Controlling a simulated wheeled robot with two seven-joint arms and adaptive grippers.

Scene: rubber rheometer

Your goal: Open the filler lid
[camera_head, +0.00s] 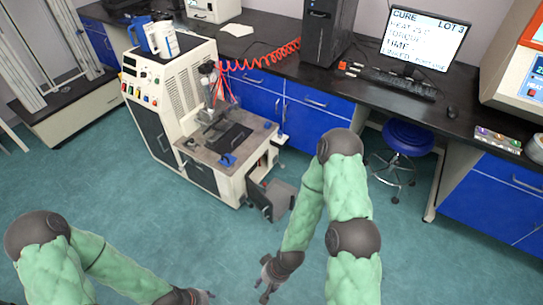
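A cream machine (148,98) with a dark front panel and colored buttons stands left of center. Its lower worktop (204,153) carries a dark flat plate (233,137) and a small blue part (227,160). A dark grey box-like part (271,197) sits low at the machine's right side. I cannot tell which part is the filler lid. My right gripper (264,286) hangs over the floor in front of the machine, empty, its fingers apart. My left gripper (204,296) is at the bottom edge, partly cut off and too small to read. Neither touches the machine.
A blue jug (139,33) and a white jug (163,40) stand on the machine's top. A red coiled hose (262,62) runs to the back bench. A blue stool (408,137) stands at the right. The green floor (130,205) before the machine is clear.

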